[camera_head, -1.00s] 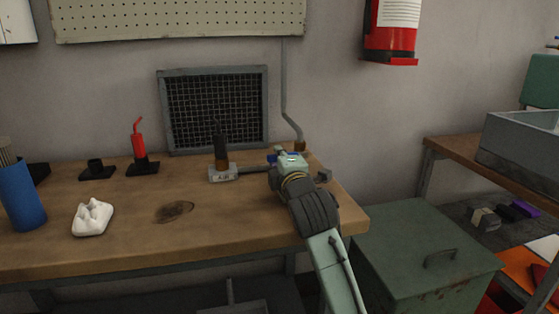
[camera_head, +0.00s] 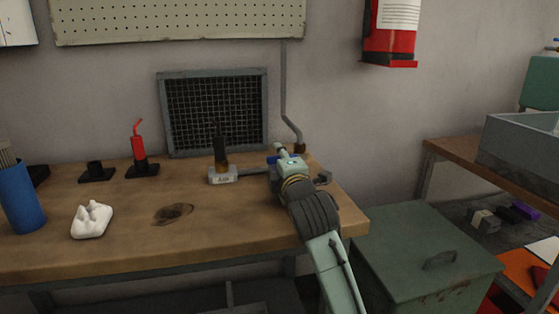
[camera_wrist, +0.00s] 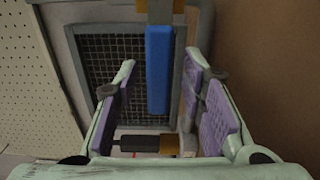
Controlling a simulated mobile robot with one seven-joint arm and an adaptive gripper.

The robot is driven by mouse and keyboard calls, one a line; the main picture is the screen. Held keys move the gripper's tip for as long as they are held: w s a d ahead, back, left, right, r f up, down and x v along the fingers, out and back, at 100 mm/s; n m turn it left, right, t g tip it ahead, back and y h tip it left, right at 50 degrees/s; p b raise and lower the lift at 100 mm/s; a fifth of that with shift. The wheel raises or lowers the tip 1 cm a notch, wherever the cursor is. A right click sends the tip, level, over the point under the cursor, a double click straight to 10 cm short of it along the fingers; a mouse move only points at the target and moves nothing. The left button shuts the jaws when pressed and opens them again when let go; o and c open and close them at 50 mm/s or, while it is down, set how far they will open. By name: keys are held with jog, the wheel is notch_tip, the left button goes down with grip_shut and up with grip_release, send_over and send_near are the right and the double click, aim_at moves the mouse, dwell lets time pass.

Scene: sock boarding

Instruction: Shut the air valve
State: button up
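The air valve's blue lever (camera_wrist: 158,70) shows large in the wrist view, running down from a brass-coloured fitting (camera_wrist: 160,12) at the top. My gripper (camera_wrist: 158,78) is open, with one purple-padded finger on each side of the lever and visible gaps between. In the head view my gripper (camera_head: 287,163) is at the right end of the bench and hides most of the valve; a bit of the blue lever (camera_head: 272,160) shows at its left. A grey block with a label that seems to read AIR (camera_head: 222,175) stands left of it.
A black-topped device with an amber base (camera_head: 220,152) stands on the block, close to my gripper. A grey pipe (camera_head: 284,90) comes down the wall behind. A mesh panel (camera_head: 215,108) leans at the back.

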jog(key=v, duration=1.2)
